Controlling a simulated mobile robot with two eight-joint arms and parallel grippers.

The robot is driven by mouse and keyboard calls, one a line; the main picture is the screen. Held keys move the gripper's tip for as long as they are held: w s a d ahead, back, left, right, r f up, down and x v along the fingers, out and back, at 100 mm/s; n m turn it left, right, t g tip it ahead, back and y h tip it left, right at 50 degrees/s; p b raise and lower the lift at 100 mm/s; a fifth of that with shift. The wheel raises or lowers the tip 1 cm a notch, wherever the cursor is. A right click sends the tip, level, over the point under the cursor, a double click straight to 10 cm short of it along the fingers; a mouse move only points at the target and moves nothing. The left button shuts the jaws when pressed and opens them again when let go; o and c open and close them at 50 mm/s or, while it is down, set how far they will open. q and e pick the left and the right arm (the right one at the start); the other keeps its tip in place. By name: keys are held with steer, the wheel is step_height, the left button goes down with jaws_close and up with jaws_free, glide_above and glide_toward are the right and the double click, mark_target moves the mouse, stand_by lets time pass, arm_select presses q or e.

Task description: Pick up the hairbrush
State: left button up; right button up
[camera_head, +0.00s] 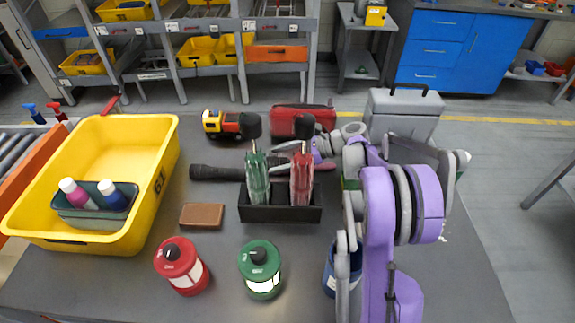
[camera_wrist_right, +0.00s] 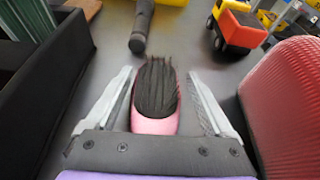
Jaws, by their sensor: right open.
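The hairbrush (camera_wrist_right: 157,92) has black bristles facing up and a pink body. In the right wrist view it lies on the table between the fingers of my right gripper (camera_wrist_right: 160,75). The fingers are open, one on each side of the brush, with visible gaps. In the head view, a small pink part of the hairbrush (camera_head: 325,166) shows behind the black holder, and my right arm and gripper (camera_head: 318,150) cover much of that area. My left gripper is not in view.
A black flashlight-like tool (camera_head: 215,173) and a toy truck (camera_head: 220,124) are beyond. Lanterns (camera_head: 260,270) stand in front; a yellow tray (camera_head: 150,190) is left.

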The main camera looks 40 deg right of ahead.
steer(key=shift+w+a+f, duration=0.15)
steer(key=shift+w+a, duration=0.05)
jaws_close()
stand_by(0.3)
